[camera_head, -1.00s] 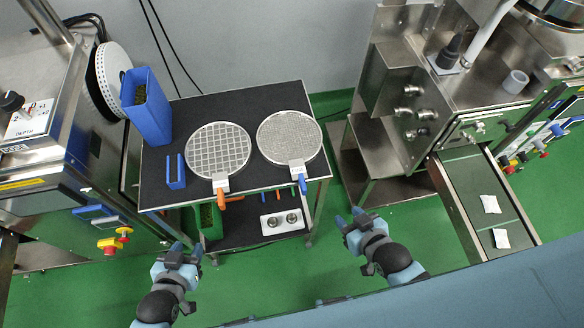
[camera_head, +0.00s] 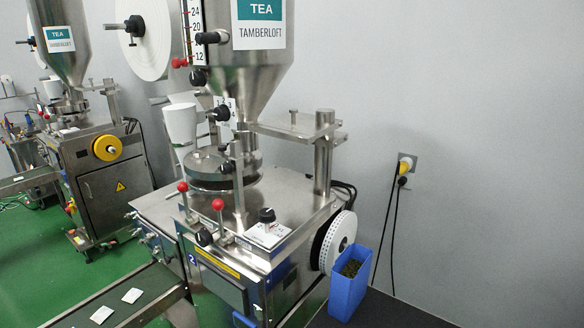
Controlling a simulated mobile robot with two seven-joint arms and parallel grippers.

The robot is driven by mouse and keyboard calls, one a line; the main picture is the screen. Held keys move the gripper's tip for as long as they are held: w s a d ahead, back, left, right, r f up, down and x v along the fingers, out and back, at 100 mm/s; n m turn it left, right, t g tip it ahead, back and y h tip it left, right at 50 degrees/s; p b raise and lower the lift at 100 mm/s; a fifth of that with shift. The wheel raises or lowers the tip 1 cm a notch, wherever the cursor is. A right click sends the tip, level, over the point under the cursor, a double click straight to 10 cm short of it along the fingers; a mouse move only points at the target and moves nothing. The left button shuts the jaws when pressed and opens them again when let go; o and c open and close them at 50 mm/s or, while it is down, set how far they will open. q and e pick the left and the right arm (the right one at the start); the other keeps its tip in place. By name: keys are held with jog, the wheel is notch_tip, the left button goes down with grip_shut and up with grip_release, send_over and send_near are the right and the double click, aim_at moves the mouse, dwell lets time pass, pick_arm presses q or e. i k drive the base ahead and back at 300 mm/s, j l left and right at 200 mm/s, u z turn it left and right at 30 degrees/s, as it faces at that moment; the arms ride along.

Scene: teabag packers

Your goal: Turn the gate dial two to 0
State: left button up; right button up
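The near tea packer (camera_head: 255,285) carries a "2" mark on its front corner. A black knob (camera_head: 220,113) sits before a small white marked plate (camera_head: 231,104) below the steel hopper (camera_head: 262,80). Its setting is too small to read, and I cannot tell for sure that it is the gate dial. Another black knob (camera_head: 267,215) stands on a white plate on the machine top. More black knobs (camera_head: 207,38) show beside the level scale. Neither of my grippers is in view.
A blue bin (camera_head: 349,284) with dark leaves stands on the black table (camera_head: 385,312) at right. Red-ball levers (camera_head: 218,205) stick up at the machine's front. A conveyor (camera_head: 150,290) with white teabags runs at lower left. Another packer (camera_head: 105,185) stands behind.

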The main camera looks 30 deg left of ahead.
aim_at(221, 113)
jog(key=k+l+u, duration=0.1)
jog(key=u, duration=0.75)
jog(key=k+l+u, duration=0.1)
jog(key=u, duration=0.35)
jog(key=i+u, duration=0.1)
jog(key=i, duration=0.15)
